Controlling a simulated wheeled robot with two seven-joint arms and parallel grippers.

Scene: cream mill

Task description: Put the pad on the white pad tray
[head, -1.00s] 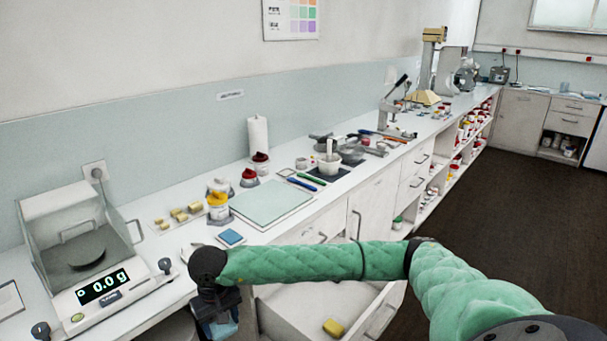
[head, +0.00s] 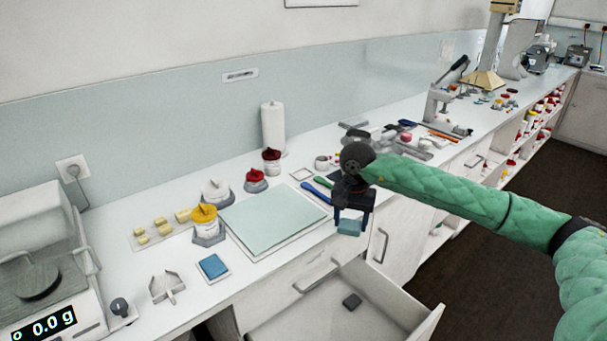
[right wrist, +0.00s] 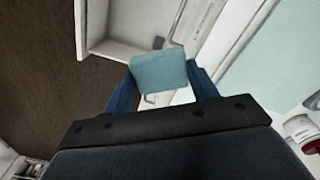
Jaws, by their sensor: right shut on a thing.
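The pad (head: 349,228) is a light blue block held between the fingertips of my right gripper (head: 352,214). In the right wrist view the pad (right wrist: 158,70) sits between the blue fingers, and the gripper is shut on it. It is held in the air near the counter's front edge, above the open drawer. A small white-edged tray (head: 203,279) with a blue square on it lies on the counter, left of the gripper. A pale tray (head: 151,243) with several yellowish blocks lies farther left. I cannot tell which is the white pad tray. My left gripper is not in view.
An open drawer (head: 405,312) with a small dark item juts out below the counter. A pale green mat (head: 272,215) lies between the gripper and the jars (head: 205,222). A metal stand (head: 167,287) and a scale (head: 45,325) stand at left. Pens lie beside the gripper.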

